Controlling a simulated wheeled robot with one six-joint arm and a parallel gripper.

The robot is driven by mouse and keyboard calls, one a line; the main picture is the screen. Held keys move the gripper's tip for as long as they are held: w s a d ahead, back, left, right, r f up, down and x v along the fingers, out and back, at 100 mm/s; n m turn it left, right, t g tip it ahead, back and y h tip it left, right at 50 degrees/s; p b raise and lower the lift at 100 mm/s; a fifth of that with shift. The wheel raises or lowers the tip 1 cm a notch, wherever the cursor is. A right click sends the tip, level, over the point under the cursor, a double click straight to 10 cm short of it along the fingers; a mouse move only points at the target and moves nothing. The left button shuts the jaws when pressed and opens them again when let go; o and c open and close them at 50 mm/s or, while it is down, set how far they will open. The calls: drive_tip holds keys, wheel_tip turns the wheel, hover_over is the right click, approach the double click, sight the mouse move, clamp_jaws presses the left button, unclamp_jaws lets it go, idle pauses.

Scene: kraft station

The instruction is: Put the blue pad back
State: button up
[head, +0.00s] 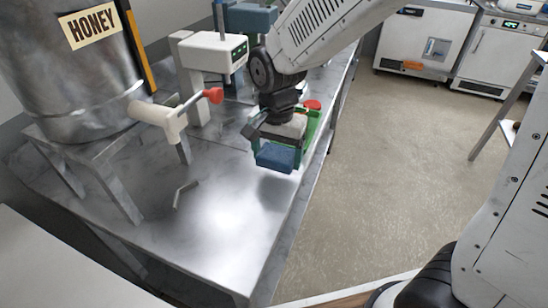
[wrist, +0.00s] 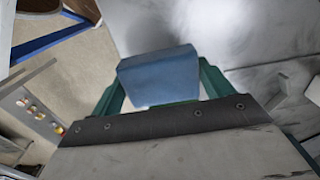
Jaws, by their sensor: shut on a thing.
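The blue pad (head: 277,157) is a small block held between the green fingers of my gripper (head: 273,148). It hangs above the metal table, near the table's right edge, with a shadow below it on the tabletop. In the wrist view the blue pad (wrist: 160,75) sits between the green fingertips of my gripper (wrist: 160,92), which is shut on it. The place the pad belongs cannot be told from these views.
A metal honey tank (head: 75,70) with a tap (head: 165,115) stands on a stand at the left. A white device (head: 212,52) and a red round thing (head: 312,105) are behind my gripper. The front of the metal table (head: 215,225) is mostly clear.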

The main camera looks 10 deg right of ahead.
sight(274, 160)
drive_tip(key=shift+w+a+f, duration=0.1)
drive_tip(key=shift+w, duration=0.9)
wheel_tip(274, 160, down, 4)
drive_tip(key=shift+w+r, duration=0.15)
drive_tip(key=shift+r, duration=0.05)
drive_tip(key=shift+f, duration=0.2)
